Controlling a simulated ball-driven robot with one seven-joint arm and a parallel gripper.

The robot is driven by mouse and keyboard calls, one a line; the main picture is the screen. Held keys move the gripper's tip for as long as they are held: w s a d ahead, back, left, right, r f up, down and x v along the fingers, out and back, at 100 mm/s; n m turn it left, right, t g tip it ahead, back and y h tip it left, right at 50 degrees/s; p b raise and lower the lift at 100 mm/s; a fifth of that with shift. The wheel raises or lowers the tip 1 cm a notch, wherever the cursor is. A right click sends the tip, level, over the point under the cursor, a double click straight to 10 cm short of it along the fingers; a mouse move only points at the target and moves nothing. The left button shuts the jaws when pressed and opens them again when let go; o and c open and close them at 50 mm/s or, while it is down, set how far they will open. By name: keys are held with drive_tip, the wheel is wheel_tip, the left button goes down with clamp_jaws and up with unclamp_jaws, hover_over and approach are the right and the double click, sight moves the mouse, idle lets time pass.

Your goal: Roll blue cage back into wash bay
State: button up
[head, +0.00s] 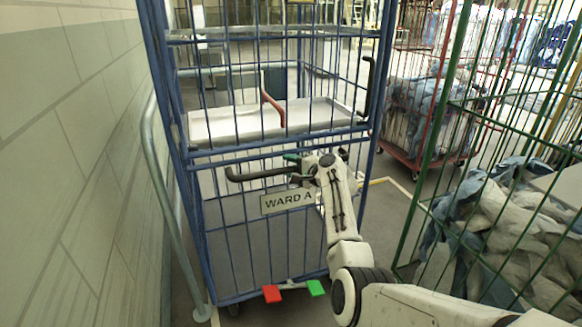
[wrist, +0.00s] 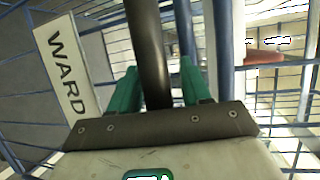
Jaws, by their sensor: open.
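The blue cage (head: 204,200), a tall wire trolley with a "WARD A" plate (head: 287,201), stands upright in front of me. A black handle (head: 258,174) sticks out from its near side. My gripper (head: 294,168) is at this handle's right part. In the wrist view the black handle (wrist: 148,45) runs between the two green fingers of my gripper (wrist: 157,88), which are open around it. Whether either finger touches it is unclear. The plate (wrist: 66,68) shows at the left there. A red pedal (head: 271,293) and a green pedal (head: 316,287) sit at the cage's foot.
A tiled wall (head: 60,150) and a grey rail (head: 152,170) run close along the cage's left. A green cage (head: 432,150) with laundry (head: 520,225) stands close on the right. A red trolley (head: 408,158) is behind. A narrow floor strip (head: 385,210) shows between the blue and green cages.

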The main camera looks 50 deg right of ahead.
idle(0.5)
drive_tip(key=p+v, duration=0.1)
drive_tip(key=v, duration=0.9)
drive_tip(key=shift+s+a+r, duration=0.15)
drive_tip(key=shift+s+a, duration=0.05)
drive_tip(key=shift+s, duration=0.15)
drive_tip(key=s+a+f+n+g+y+p, duration=0.1)
drive_tip(key=s+a+f+n+g, duration=0.2)
drive_tip(key=a, duration=0.5)
drive_tip(key=s+a+f+n+g+y+p, duration=0.2)
drive_tip(key=a+f+n, duration=0.25)
drive_tip(key=a, duration=0.35)
drive_tip(key=s+a+f+n+g+y+p, duration=0.1)
drive_tip(key=s+a+f+n+g, duration=0.15)
drive_tip(key=a+f+n, duration=0.4)
drive_tip(key=s+a+n+g+p, duration=0.1)
drive_tip(key=s+a+n+g, duration=0.2)
drive_tip(key=s+a, duration=0.4)
drive_tip(key=s+a+r+n+g+h+p, duration=0.1)
drive_tip(key=s+a+n+g, duration=0.3)
drive_tip(key=s+a, duration=0.4)
drive_tip(key=s, duration=0.7)
drive_tip(key=shift+s+a+p, duration=0.2)
drive_tip(key=shift+a+p, duration=0.1)
